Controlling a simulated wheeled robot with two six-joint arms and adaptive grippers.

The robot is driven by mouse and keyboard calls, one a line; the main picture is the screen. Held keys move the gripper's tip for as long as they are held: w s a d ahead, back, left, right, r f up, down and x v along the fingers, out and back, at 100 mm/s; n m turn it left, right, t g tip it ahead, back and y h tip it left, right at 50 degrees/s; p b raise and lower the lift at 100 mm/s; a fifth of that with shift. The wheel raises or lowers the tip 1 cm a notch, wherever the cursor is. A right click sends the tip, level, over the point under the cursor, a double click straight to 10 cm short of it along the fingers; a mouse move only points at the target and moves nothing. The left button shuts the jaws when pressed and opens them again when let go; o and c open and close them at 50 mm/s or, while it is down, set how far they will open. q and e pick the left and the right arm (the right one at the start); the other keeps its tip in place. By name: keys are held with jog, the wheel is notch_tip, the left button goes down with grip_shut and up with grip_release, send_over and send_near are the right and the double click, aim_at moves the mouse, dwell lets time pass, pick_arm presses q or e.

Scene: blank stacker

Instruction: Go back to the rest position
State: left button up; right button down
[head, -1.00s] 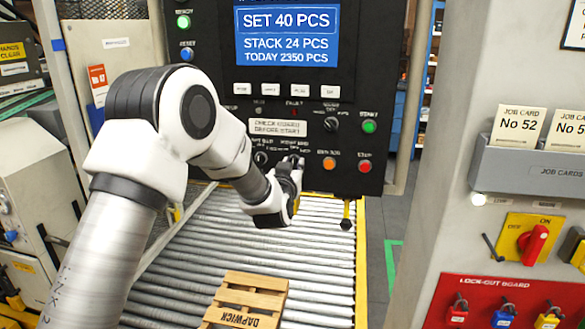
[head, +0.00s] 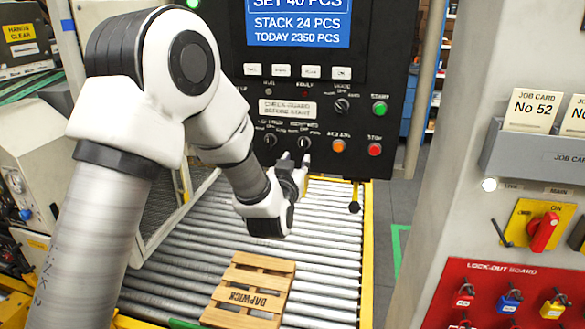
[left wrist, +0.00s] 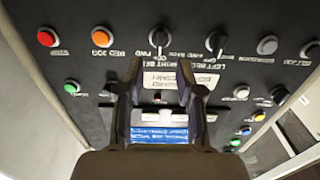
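My left gripper (head: 295,162) is in front of the lower part of the black control panel (head: 385,110), just below a selector knob (head: 304,143). Its two fingers are apart with nothing between them. In the left wrist view the open fingers (left wrist: 159,72) point at the panel, which appears upside down. Two black selector knobs, one (left wrist: 160,37) near the fingertips and one (left wrist: 215,42) to its right, stand clear of the fingers. My right gripper is in neither view.
A wooden pallet (head: 247,289) lies on the roller conveyor (head: 325,240) below my left arm. A yellow rail (head: 367,260) edges the conveyor on the right. A grey column with a job card holder (head: 535,152) and a red lock-out board (head: 500,300) stands at right.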

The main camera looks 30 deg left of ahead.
pick_arm(q)
jog(key=v, duration=0.3)
jog(key=shift+s+d, duration=0.15)
jog(key=shift+s, duration=0.2)
jog(key=s+d+f+m+g+h, duration=0.1)
jog(key=s+f+g, duration=0.25)
jog(key=f, duration=0.75)
jog(key=s+d+f+m+g+h, duration=0.15)
jog(key=s+f, duration=0.35)
jog(key=f, duration=0.7)
jog(key=s+f+g, duration=0.3)
jog(key=s+f, duration=0.1)
jog(key=f, duration=0.7)
jog(key=s+d+f+g+h, duration=0.1)
jog(key=s+f+g, duration=0.3)
jog(key=s, duration=0.7)
jog(key=s+d+f+g+h, duration=0.1)
jog(key=s+d+f+g, duration=0.2)
jog(key=s, duration=0.9)
notch_tip(320, 180, down, 3)
jog(key=shift+s+f+g+h, duration=0.25)
jog(key=shift+g+h, duration=0.1)
jog(key=shift+g, duration=0.85)
